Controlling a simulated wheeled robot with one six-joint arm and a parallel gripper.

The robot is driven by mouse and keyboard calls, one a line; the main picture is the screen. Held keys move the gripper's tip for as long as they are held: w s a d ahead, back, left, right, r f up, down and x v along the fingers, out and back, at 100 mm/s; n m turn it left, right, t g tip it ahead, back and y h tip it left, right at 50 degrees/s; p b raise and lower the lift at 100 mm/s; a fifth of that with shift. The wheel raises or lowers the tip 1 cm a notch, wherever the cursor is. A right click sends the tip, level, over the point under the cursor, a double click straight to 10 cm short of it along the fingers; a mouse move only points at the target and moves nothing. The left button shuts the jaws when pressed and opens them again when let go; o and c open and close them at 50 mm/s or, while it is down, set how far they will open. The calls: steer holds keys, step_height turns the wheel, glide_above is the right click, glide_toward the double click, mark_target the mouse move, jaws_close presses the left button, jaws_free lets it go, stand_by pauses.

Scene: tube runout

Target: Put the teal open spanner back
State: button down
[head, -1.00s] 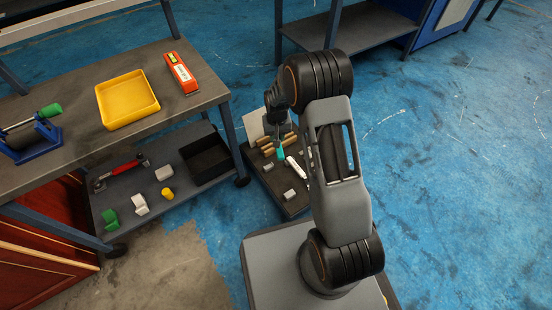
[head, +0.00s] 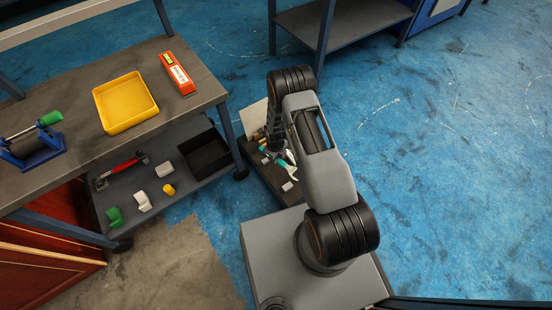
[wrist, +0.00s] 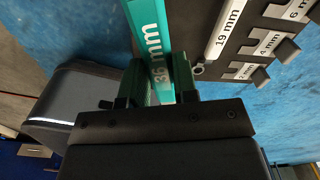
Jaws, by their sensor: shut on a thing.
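The teal open spanner (wrist: 150,35), marked 36 mm, is held between the fingers of my gripper (wrist: 160,88) in the wrist view. It runs up out of the top of that view, so its far end is hidden. Beside it on the right is a dark tool board (wrist: 250,45) with a white 19 mm spanner (wrist: 224,30). In the head view my arm hides most of the gripper; a teal bit (head: 283,163) shows over the board (head: 262,172).
The board carries labelled grey holders (wrist: 283,48). A bench on the left bears a yellow tray (head: 125,103) and a red-orange box (head: 178,73). Its lower shelf holds a black bin (head: 205,155) and a red-handled tool (head: 125,167). Blue floor is open on the right.

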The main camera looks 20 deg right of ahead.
steer(key=m, duration=0.1)
steer(key=s+f+m, duration=0.1)
steer(key=m, duration=0.1)
steer(key=shift+f, duration=0.2)
steer(key=shift+w, duration=0.2)
steer(key=shift+w, duration=0.1)
step_height(320, 180, down, 7)
steer(key=b, duration=0.6)
steer(key=shift+f+b, duration=1.05)
steer(key=shift+b, duration=0.15)
stand_by(0.3)
steer(key=shift+c, duration=1.7)
jaws_free()
steer(key=shift+r, duration=0.15)
